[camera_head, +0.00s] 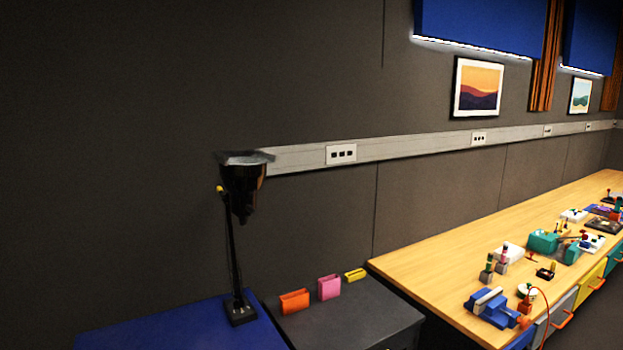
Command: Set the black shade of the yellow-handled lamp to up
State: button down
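A desk lamp with a black shade (243,187) stands left of centre in the head view. A small yellow handle (220,188) shows at the left of the shade, near the top of the thin dark stem (231,250). The wide grey-rimmed end of the shade is at the top and its narrow end points down, so the shade looks turned upward. The lamp's dark square base (240,312) rests on a blue surface (165,326) near its right edge. My gripper is not in view.
A dark grey cabinet (350,318) beside the lamp bears orange (294,301), pink (329,287) and yellow (355,274) holders. A wooden bench (440,262) with several devices runs to the right. A dark wall with a grey socket rail (400,147) stands close behind the lamp.

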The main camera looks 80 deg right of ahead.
aim_at(243, 177)
jog(key=z, duration=1.45)
jog(key=k, duration=0.35)
jog(key=z, duration=0.4)
